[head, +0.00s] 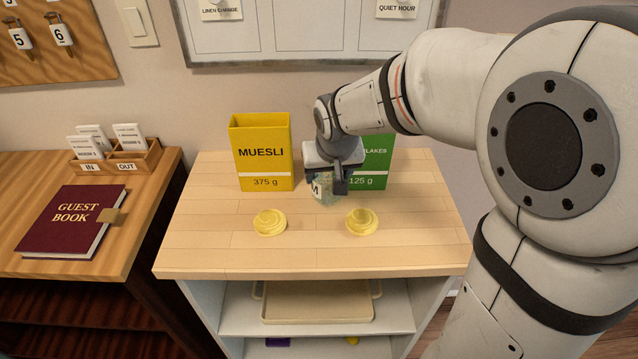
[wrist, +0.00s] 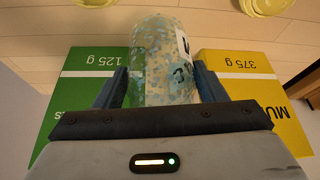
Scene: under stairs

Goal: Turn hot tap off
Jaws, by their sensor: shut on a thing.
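No tap shows in either view. My gripper (head: 335,186) is over the back middle of the wooden counter top, pointing down. It is shut on a clear jar with pale blue-green speckles (head: 327,190) and a white label with a dark letter. In the wrist view the jar (wrist: 160,55) sits between both fingers. The gripper hides part of the jar in the head view, and I cannot tell whether its base touches the counter.
A yellow muesli box (head: 262,150) and a green flakes box (head: 374,165), partly hidden by my arm, stand behind. Two yellow bowls (head: 270,222) (head: 362,221) sit in front. A guest book (head: 70,222) lies on the left desk. The counter's front strip (head: 315,256) is clear.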

